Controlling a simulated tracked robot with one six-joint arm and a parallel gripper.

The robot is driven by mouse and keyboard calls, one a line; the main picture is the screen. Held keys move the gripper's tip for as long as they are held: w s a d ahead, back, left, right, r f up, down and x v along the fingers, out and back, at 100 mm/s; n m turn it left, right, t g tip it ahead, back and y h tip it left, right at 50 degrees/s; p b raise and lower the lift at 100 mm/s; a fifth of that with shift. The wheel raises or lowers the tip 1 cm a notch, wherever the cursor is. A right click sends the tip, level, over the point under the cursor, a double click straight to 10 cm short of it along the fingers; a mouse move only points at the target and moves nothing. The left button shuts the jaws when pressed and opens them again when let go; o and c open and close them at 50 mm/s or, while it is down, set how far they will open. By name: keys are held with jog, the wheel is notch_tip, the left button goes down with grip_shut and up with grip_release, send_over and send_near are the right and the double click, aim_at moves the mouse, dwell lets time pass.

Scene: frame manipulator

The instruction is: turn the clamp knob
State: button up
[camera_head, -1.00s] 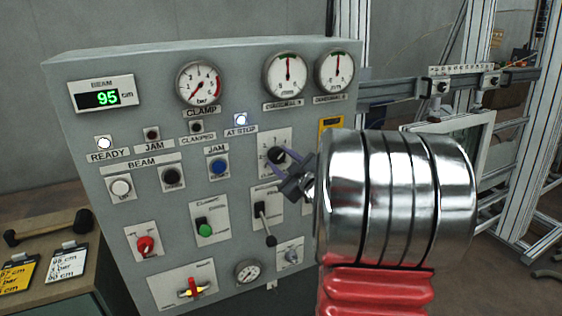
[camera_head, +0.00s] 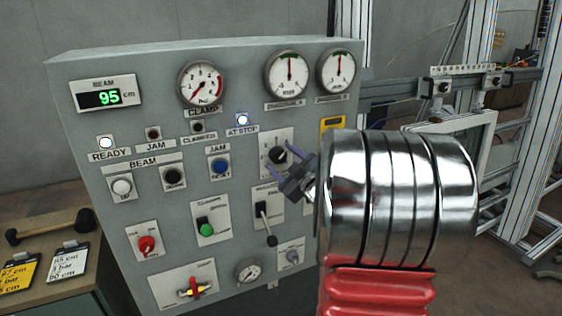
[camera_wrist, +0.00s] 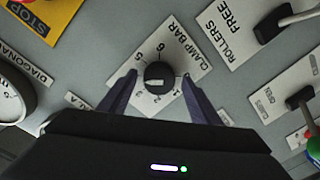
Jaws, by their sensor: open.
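The clamp knob (camera_head: 277,155) is a round black dial on a white plate on the grey panel. In the wrist view the knob (camera_wrist: 159,76) sits on a plate marked CLAMP BAR, with numbers around it and a pale pointer mark. My gripper (camera_head: 279,166) is in front of the panel, close to the knob. In the wrist view its two dark fingers (camera_wrist: 158,88) are spread, one on each side of the knob, with visible space between them and it. Whether the fingertips reach the knob's depth is unclear.
A lever (camera_head: 265,224) sits below the knob, and a blue JAM button (camera_head: 220,167) is to its left. The CLAMP gauge (camera_head: 201,83) is at upper left. In the wrist view a ROLLERS FREE lever (camera_wrist: 274,24) is at upper right. A hammer (camera_head: 50,226) lies at far left.

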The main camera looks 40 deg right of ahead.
jog(key=v, duration=1.3)
jog(key=shift+s+a, duration=0.2)
jog(key=shift+s, duration=0.2)
jog(key=shift+f, duration=0.1)
